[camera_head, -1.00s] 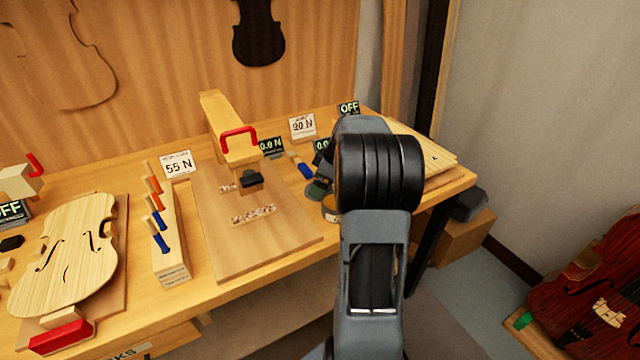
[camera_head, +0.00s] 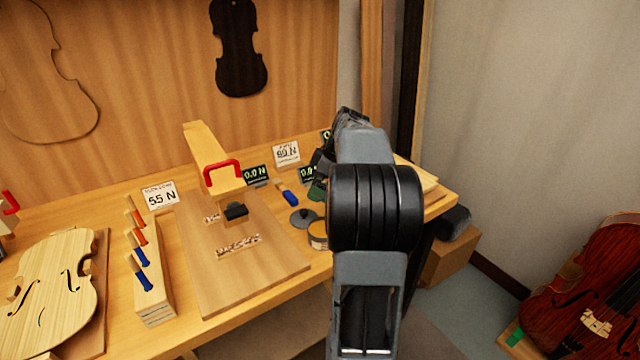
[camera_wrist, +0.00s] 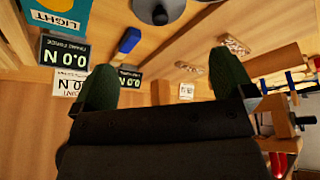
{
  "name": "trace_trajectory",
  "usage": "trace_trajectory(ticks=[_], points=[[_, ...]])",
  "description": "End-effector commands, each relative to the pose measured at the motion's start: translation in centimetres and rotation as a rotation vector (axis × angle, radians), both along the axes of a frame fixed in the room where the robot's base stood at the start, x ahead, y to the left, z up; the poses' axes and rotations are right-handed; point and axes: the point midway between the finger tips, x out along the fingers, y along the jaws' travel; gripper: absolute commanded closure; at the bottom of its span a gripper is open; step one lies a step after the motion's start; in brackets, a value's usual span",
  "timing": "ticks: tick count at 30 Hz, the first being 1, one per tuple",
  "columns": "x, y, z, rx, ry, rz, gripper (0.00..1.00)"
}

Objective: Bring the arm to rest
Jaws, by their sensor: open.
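My arm rises at the right of centre in the head view, bent, with its far end over the back right of the bench (camera_head: 190,325). The arm's own links mostly hide my gripper there. In the wrist view my gripper (camera_wrist: 164,80) shows two green fingertips wide apart with nothing between them. Below the fingers lies the bench top, apparently clear of them. An open round tin (camera_head: 318,236) and a dark round lid (camera_head: 303,218) stand on the bench just left of my arm.
A wooden board (camera_head: 205,290) with a red-handled block (camera_head: 222,180) stands left of my arm. A rack (camera_head: 157,305) holds several coloured-handled tools. A blue-handled tool (camera_head: 290,198) lies near the force displays (camera_head: 255,175). A violin (camera_head: 590,300) stands at the right.

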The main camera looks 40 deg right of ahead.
Motion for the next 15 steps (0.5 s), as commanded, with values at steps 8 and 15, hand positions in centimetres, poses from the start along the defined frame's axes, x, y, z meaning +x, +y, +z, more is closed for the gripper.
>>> trace_trajectory(ticks=[8, 15], points=[[0.01, 0.01, -0.03, 0.0, 0.0, 0.0, 0.0], [0.12, -0.31, -0.17, 0.03, 0.029, -0.148, 0.0]])
